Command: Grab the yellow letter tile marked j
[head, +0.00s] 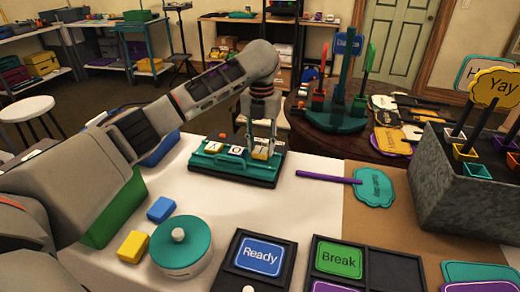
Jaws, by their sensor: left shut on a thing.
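A teal and black tile rack (235,172) stands on the white table, left of the picture's middle. It holds a row of small letter tiles: a yellow one on the left (213,147), a blue one in the middle (236,150) and a yellow one on the right (259,153). My left gripper (262,148) points down at the rack's right end and is shut on the right yellow tile. The fingers partly cover that tile, and its letter is too small to read. The tile appears still at the rack. My right gripper is not in view.
In front are a teal round box (181,250) with a white knob, a blue block (161,209), a yellow block (133,246) and black trays with a Ready card (262,256) and a Break card (339,260). A teal paddle sign (373,187) lies right of the rack. A grey planter (455,190) stands far right.

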